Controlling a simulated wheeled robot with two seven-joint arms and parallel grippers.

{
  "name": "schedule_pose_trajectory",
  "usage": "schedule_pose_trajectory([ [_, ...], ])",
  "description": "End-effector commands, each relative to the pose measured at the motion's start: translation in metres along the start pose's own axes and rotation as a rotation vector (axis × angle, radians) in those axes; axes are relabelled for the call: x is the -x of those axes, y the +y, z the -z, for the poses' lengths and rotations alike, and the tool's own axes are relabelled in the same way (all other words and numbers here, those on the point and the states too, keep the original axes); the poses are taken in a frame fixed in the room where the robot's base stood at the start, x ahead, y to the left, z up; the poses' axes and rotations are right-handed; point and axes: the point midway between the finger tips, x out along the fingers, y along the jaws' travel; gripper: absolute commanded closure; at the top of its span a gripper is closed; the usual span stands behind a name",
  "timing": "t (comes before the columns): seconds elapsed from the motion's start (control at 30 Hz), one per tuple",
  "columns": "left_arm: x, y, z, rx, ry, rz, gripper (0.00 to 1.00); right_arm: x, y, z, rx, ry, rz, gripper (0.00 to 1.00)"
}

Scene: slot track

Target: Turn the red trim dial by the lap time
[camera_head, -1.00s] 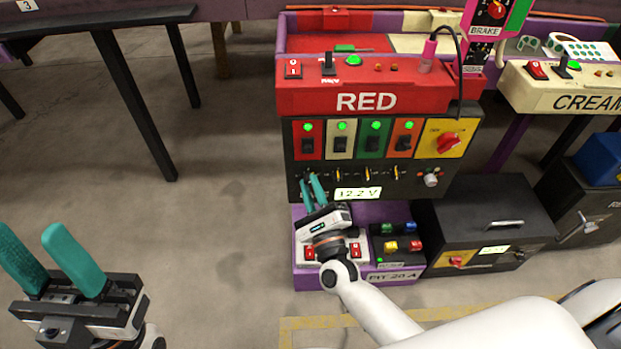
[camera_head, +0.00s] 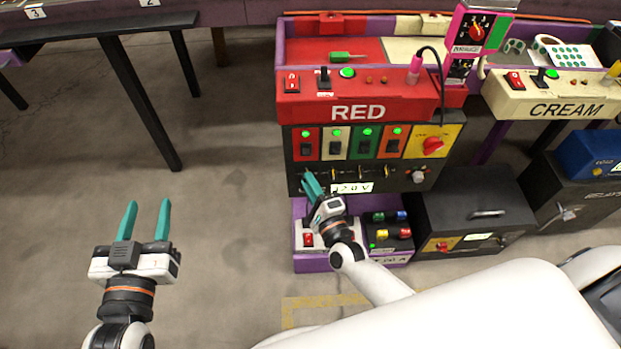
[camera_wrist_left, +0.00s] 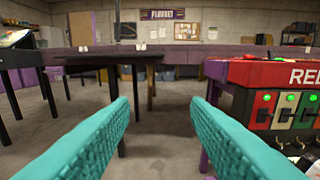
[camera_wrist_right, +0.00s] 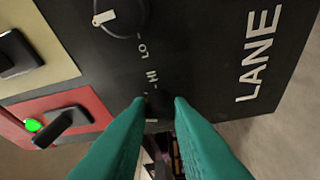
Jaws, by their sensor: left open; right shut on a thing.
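On the black panel (camera_head: 440,150), a row of small dials sits below the coloured lane switches. My right gripper (camera_head: 309,180) is at the left end of this row, under the red switch (camera_head: 306,147). In the right wrist view its fingers (camera_wrist_right: 158,104) are closed around a small dark dial, mostly hidden, beside "HI" and "LO" marks and the word "LANE". I take this as the red trim dial. My left gripper (camera_head: 146,205) is open and empty over the floor. No lap time is legible.
The red control box (camera_head: 358,105) stands above the panel. A button box (camera_head: 388,229) and black case (camera_head: 478,205) stand low to the right. A dark table (camera_head: 110,22) is at the left. The floor between table and panel is clear.

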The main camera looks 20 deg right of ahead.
Motion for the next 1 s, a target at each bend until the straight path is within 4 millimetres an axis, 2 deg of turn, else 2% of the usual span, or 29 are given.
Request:
schedule_pose_trajectory([
  [0.2,0.025,0.010,0.057,-0.003,0.413,-0.025,0.57,0.000,0.003,0.001,0.096,0.001,0.045,1.00],
  [0.4,0.061,0.017,0.094,-0.001,0.705,-0.043,0.57,0.000,0.003,0.001,0.164,0.000,0.072,1.00],
  [0.7,0.100,0.021,0.118,0.005,0.947,-0.058,0.57,0.000,0.002,0.001,0.220,0.001,0.095,1.00],
  [1.0,0.109,0.022,0.123,0.007,0.998,-0.061,0.57,0.000,0.001,0.001,0.231,0.001,0.099,1.00],
])
